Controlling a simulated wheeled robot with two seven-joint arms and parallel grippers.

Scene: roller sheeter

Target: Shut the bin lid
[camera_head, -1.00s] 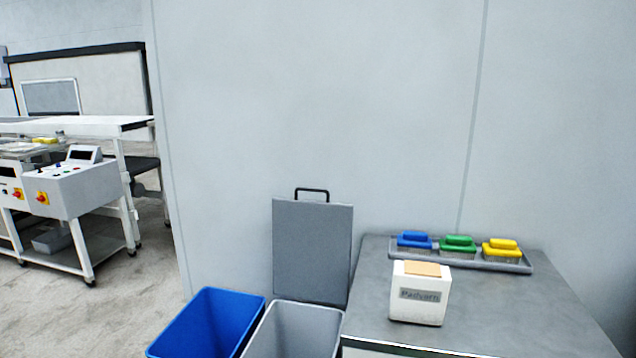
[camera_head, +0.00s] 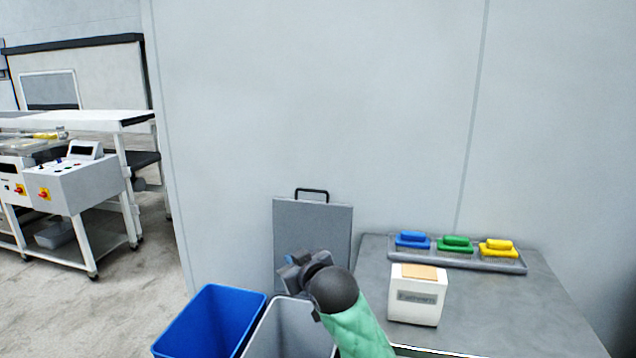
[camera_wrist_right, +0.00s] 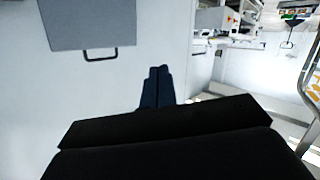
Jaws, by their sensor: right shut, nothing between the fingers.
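The grey bin lid (camera_head: 312,235) stands upright against the wall behind the grey bin (camera_head: 290,325), with its black handle (camera_head: 312,191) on the top edge. The bin's mouth is open. In the right wrist view the lid (camera_wrist_right: 90,22) and its handle (camera_wrist_right: 100,55) show at the upper left, apart from the fingers. My right gripper (camera_head: 290,265) is in front of the lid's lower part, above the bin; whether it touches the lid cannot be told from the head view. Its dark fingers (camera_wrist_right: 157,86) are shut together and empty. My left gripper is out of view.
A blue open bin (camera_head: 212,320) stands left of the grey bin. At right is a grey table (camera_head: 520,310) with a white box (camera_head: 417,300) and a tray (camera_head: 510,265) of blue, green and yellow brushes. White machine benches (camera_head: 75,185) stand at far left.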

